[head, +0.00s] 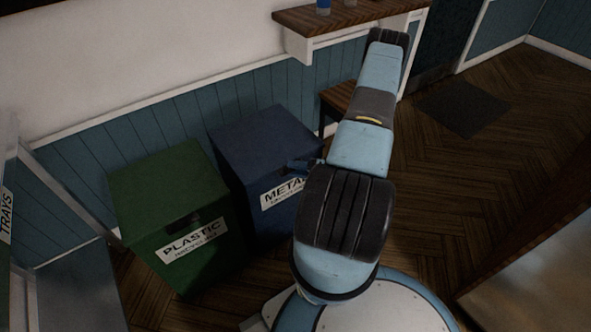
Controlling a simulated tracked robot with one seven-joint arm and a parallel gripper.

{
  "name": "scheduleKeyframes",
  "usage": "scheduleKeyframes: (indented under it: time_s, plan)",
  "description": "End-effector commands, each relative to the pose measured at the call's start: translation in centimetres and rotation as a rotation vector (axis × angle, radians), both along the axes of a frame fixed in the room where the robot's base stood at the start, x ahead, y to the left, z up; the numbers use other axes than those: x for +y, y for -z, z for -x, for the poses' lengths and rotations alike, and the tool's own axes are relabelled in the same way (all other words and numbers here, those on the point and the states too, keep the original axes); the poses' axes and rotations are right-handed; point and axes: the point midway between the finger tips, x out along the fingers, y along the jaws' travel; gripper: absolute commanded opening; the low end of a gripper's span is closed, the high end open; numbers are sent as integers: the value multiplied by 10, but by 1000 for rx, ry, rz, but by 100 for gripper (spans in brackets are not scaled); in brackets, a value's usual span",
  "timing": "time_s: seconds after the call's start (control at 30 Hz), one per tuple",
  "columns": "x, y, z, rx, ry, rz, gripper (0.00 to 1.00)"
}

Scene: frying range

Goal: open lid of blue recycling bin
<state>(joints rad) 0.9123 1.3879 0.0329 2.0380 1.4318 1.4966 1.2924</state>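The blue recycling bin (240,195) stands against the wall, left of my arm. A white label reading "METAL" is on its front, partly covered by my arm. Its lid (262,137) is flat and looks closed. My gripper (298,164) is a small dark shape at the lid's front edge, above the label. It looks close to or touching the edge; I cannot tell which. The arm hides most of the gripper, and whether the fingers are open or shut does not show.
A green bin (170,200) labelled "PLASTIC" stands left of the blue bin. A wall shelf (340,18) and a wooden stool or small table (338,97) are behind my arm. A dark mat (463,107) lies on open wooden floor at right. A counter edge (530,250) is at lower right.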

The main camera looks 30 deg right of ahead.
Motion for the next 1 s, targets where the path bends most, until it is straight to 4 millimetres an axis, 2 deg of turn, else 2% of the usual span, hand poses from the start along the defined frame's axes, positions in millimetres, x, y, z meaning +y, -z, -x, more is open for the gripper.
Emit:
scheduleKeyframes:
  time_s: [0.03, 0.37, 0.8, 1.0]
  plan:
    - [0, 0, 0, 0, 0, 0, 32]
    - [0, 0, 0, 1, 0, 1, 1]
    - [0, 1, 1, 4, 0, 2, 0]
    - [-3, -8, 1, 20, 3, 3, 0]
